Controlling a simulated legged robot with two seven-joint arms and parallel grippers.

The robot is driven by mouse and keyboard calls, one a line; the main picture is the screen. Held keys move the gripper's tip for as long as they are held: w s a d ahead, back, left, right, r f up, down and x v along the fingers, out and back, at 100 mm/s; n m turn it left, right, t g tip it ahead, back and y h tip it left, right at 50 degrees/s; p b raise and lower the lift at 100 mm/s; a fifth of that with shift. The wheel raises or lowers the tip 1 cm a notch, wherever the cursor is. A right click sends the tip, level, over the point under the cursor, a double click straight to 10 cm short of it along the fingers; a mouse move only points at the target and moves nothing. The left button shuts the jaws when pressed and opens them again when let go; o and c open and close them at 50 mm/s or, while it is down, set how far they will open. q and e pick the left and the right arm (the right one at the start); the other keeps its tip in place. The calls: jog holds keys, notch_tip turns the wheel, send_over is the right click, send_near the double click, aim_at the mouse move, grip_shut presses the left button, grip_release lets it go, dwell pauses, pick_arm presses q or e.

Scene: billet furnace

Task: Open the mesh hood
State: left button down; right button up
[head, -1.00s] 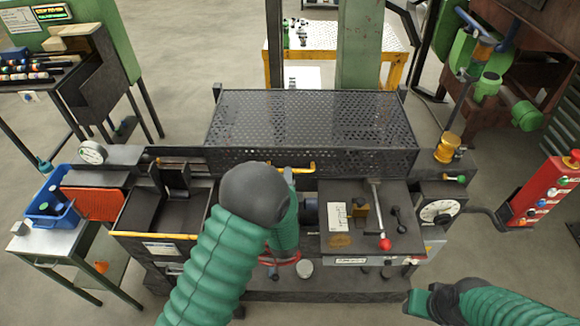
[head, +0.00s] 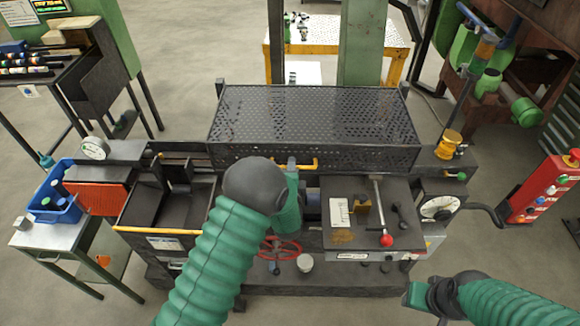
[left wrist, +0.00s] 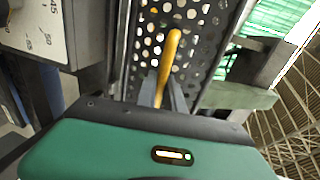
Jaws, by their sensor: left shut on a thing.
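The mesh hood (head: 315,115) is a dark perforated cover on the machine in the head view, lying level and down. Its yellow handle (head: 305,164) is on the front face. In the left wrist view the handle (left wrist: 170,52) runs up between the fingers, with the perforated mesh (left wrist: 200,25) behind it. My left gripper (head: 291,165) is shut on the handle near its left end. The gripper's fingers (left wrist: 163,92) also show in the left wrist view. My right gripper (head: 413,294) is low at the right in the head view, away from the hood; its jaws are unclear.
Below the handle are a red handwheel (head: 281,249) and a red-knobbed lever (head: 381,215). A dial box (head: 438,208) and a yellow-capped fitting (head: 449,143) stand to the right. An open bin (head: 142,206) is at left. A green post (head: 363,45) rises behind the hood.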

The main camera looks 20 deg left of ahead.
pick_arm(q)
jog(key=shift+s+a+f+y, duration=0.1)
jog(key=shift+a+f+y, duration=0.05)
jog(key=shift+a+y, duration=0.2)
pick_arm(e)
jog(key=shift+d+f, duration=0.1)
jog(key=shift+d, duration=0.25)
